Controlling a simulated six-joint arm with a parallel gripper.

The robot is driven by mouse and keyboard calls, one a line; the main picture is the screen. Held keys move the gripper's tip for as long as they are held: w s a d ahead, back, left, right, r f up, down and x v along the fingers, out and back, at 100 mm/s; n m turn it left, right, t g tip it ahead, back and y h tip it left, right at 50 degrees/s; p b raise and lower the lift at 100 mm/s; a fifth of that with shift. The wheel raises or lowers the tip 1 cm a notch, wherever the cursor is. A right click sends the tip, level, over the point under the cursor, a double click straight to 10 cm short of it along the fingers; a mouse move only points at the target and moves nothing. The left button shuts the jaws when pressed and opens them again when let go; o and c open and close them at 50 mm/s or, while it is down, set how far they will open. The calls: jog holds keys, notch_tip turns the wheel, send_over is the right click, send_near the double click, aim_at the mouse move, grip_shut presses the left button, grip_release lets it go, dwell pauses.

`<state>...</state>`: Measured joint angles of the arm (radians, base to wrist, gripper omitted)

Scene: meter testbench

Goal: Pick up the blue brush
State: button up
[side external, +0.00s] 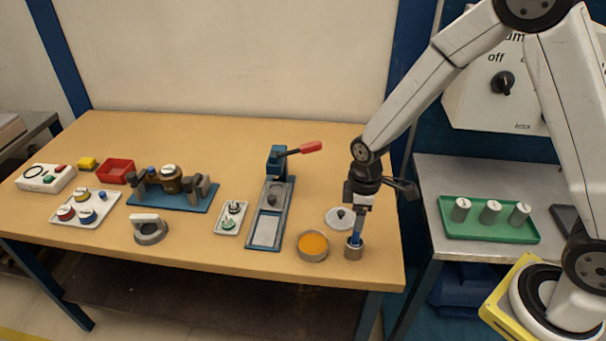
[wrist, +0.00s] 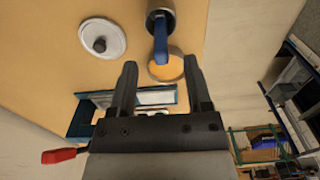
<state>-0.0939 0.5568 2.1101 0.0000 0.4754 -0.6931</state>
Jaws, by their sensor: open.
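The blue brush (side external: 355,240) stands in a small metal cup (side external: 353,253) near the front right of the wooden table. In the wrist view the brush (wrist: 160,42) shows its blue handle pointing toward me, above the gap between the fingertips, with the dark cup (wrist: 168,22) around its lower part. My gripper (side external: 361,208) points down just above the brush. Its fingers (wrist: 160,68) are apart with nothing held between them. The bristle end is hidden in the cup.
A round tin of orange material (side external: 313,246) stands just left of the cup. A white knobbed lid (side external: 340,218) lies behind it. A blue press with a red-tipped lever (side external: 312,146) stands farther left. A green tray (side external: 490,231) with several metal cylinders is on the right bench.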

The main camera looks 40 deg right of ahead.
aim_at(354, 243)
jog(key=shift+f, duration=0.65)
jog(key=shift+f, duration=2.6)
jog(key=shift+c, duration=0.2)
grip_shut()
